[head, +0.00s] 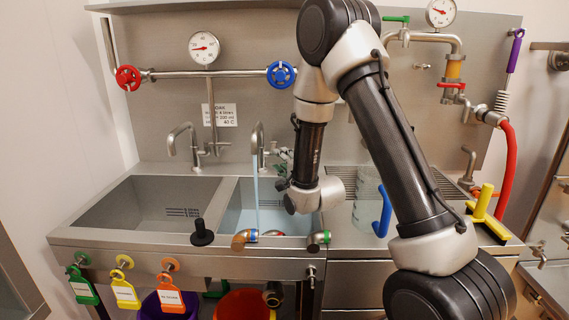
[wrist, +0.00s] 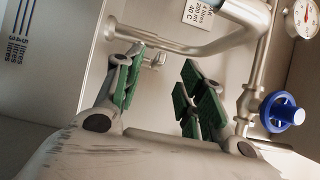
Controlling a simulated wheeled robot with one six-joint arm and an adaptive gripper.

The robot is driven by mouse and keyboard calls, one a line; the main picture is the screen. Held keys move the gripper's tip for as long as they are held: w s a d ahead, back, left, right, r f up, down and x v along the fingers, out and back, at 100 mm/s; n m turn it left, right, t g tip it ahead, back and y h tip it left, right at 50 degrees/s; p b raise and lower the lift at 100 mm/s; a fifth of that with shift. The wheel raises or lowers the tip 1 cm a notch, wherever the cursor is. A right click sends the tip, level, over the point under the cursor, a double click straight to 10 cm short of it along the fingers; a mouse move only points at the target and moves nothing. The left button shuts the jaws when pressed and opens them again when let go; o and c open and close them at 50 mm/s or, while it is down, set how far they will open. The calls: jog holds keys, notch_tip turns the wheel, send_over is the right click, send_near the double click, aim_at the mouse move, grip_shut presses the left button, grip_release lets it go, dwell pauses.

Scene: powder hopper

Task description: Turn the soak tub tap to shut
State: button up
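Two steel taps stand behind the sink tubs in the head view: the left tap (head: 185,139) shows no water, and the right tap (head: 258,136) runs a stream of water (head: 257,190) into the right tub (head: 232,216). I cannot tell from any label which one is the soak tub. My gripper (head: 283,165) is just right of the running tap, partly hidden by my arm. In the wrist view my gripper (wrist: 160,88) is open, its green pads apart and empty. A curved spout (wrist: 200,48) and a small metal fitting (wrist: 156,61) lie beyond the fingertips.
A blue handwheel (head: 281,74) and a red handwheel (head: 128,77) sit on the wall pipe. The blue wheel also shows in the wrist view (wrist: 281,112), right of the fingers. A black knob (head: 202,233) stands on the front rim. A blue hook-shaped handle (head: 382,211) is to the right.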

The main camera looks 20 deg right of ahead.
jog(key=x, duration=0.7)
jog(key=shift+w, duration=0.15)
grip_shut()
